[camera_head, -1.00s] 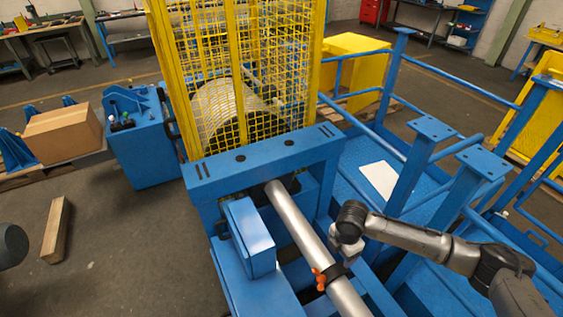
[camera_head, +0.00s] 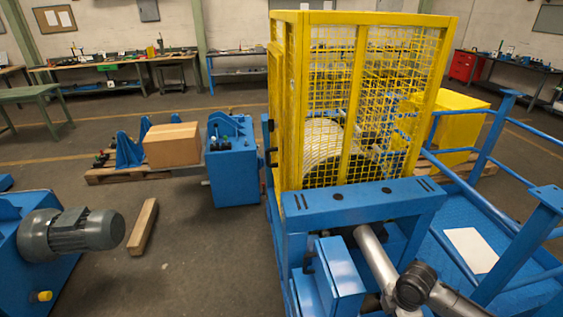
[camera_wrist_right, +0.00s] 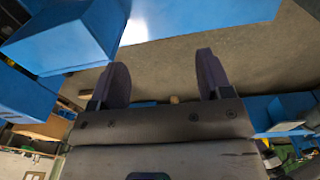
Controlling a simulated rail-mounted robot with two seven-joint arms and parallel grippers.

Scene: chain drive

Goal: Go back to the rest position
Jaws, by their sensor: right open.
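Bare floor shows beyond the fingers. My left gripper is in neither view.
The blue machine frame (camera_head: 362,202) and yellow mesh cage (camera_head: 350,100) stand close to my right arm. A blue railing (camera_head: 475,205) is on the right. A grey motor (camera_head: 72,232) is at left.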

